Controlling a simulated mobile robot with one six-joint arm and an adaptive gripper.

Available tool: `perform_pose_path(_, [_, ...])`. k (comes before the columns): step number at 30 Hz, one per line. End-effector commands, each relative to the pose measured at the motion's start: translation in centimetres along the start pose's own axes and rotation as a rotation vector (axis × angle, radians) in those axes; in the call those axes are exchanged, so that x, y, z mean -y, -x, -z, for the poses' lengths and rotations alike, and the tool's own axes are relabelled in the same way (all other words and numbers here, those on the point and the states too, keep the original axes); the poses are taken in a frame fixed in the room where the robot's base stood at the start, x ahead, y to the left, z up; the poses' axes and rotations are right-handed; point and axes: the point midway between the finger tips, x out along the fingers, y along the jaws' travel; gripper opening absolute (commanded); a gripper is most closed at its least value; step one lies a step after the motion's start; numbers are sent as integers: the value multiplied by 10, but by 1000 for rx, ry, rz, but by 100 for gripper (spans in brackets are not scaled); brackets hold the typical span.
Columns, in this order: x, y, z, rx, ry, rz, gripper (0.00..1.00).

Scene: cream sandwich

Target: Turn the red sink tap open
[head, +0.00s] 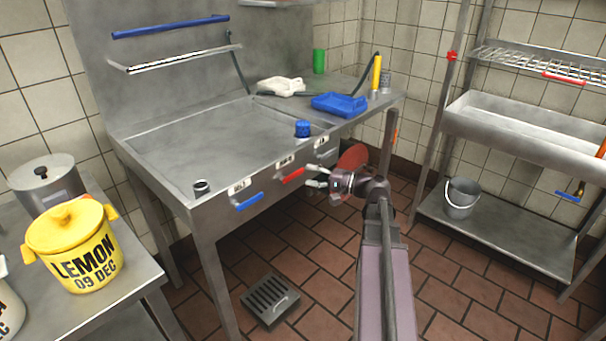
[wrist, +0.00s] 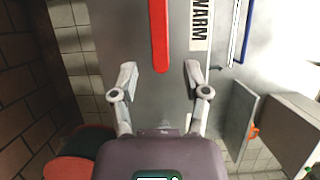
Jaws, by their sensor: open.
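A red handle (head: 292,175) is on the front of the steel counter, right of a blue handle. In the wrist view the red handle (wrist: 159,35) is a straight bar beside a label reading WARM. My gripper (head: 315,177) is open and empty just right of that handle. In the wrist view the bar's end lies between and just beyond my fingertips (wrist: 160,78), with no contact visible. A steel sink (head: 520,127) hangs at the right. A blue lever on a brass fitting (head: 570,193) is below it; I cannot make out a red tap there.
A grey bucket (head: 461,199) stands on the low shelf (head: 490,228) under the sink. A yellow LEMON pot (head: 72,245) is on the left table. A blue tray (head: 339,104) lies on the counter. A floor grate (head: 270,299) and open tiled floor are in front.

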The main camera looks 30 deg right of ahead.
Motion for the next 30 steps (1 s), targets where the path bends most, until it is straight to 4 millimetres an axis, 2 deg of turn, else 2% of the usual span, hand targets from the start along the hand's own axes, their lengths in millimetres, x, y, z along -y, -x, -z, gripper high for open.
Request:
perform_pose_path(3, [0,-13,0,0,0,0,60])
perform_pose_path(8, [0,-24,0,0,0,0,60])
perform_pose_path(21, [0,-28,1,-2,0,0,60])
perform_pose_path(22, [0,-28,1,-2,0,0,57])
perform_pose_path(27, [0,-28,1,-2,0,0,6])
perform_pose_path(28, [0,-28,1,-2,0,0,0])
perform_pose_path(30, [0,-28,1,-2,0,0,0])
